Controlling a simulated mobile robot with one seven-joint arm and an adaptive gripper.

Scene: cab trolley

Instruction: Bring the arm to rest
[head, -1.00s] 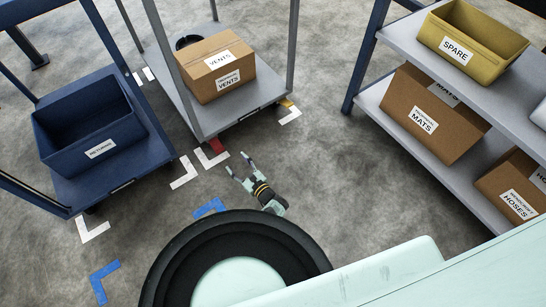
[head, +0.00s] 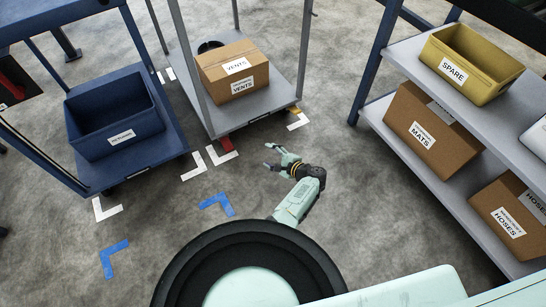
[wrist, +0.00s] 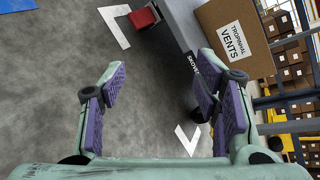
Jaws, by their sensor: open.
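My gripper (head: 275,156) is open and empty, held over the bare floor in front of the grey trolley (head: 262,103). In the wrist view, my gripper (wrist: 155,95) shows its two purple-padded fingers spread wide with only floor between them. My pale green arm (head: 296,203) reaches out past my round dark-rimmed body part, bent at a black wrist joint. The gripper appears apart from the trolley and touches nothing that I can see.
The trolley carries a VENTS box (head: 233,73). A blue trolley (head: 143,160) at left holds a blue bin (head: 115,112). A shelf (head: 402,145) at right bears a yellow SPARE bin (head: 470,62), a MATS box (head: 425,132) and a HOSES box (head: 507,222). White and blue floor marks (head: 217,203) lie around.

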